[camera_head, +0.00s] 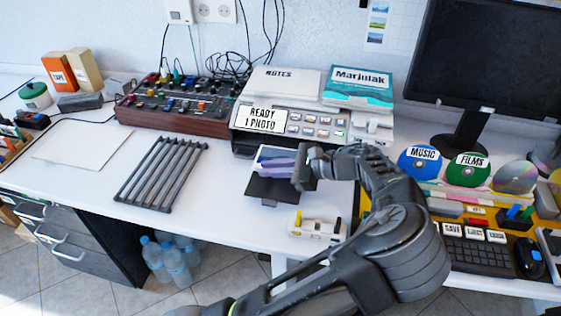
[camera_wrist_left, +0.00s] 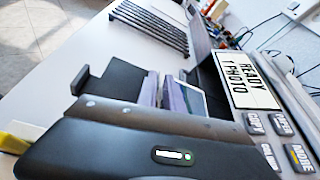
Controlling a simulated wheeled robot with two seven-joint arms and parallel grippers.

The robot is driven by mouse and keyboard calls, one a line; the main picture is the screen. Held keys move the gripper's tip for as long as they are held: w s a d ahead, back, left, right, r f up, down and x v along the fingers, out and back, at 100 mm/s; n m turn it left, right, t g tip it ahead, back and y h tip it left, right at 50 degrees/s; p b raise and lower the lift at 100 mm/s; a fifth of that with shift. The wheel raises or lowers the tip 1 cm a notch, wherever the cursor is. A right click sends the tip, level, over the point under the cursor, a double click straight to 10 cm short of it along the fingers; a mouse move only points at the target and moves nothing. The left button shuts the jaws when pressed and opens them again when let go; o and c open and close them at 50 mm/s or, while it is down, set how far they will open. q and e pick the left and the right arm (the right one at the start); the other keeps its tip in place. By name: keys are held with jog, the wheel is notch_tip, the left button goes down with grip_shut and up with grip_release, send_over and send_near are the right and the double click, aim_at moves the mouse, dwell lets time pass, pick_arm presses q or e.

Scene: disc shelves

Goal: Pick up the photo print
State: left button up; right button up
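The photo print (camera_head: 277,152) shows as a pale, bluish sheet at the printer's front, over the dark output tray (camera_head: 262,190). My left gripper (camera_head: 281,167) is at the tray with its purple fingers close together over the print's near part. In the left wrist view, the fingers (camera_wrist_left: 164,93) stand beside the print (camera_wrist_left: 190,100), with a narrow gap between them. Whether they touch or hold the print cannot be told. The fingers hide part of the print. My right gripper is not in view.
The printer (camera_head: 315,128) with a "READY 1 PHOTO" sign stands right behind the tray. A dark rack (camera_head: 160,172) lies to the left, with free white desk between. A small white and yellow object (camera_head: 317,228) sits in front. Discs and a keyboard (camera_head: 470,255) are at the right.

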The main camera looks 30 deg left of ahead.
pick_arm(q)
jog(key=shift+c, duration=0.3)
grip_shut()
dwell(0.4)
notch_tip(320, 180, up, 28)
jog(key=p, duration=0.7)
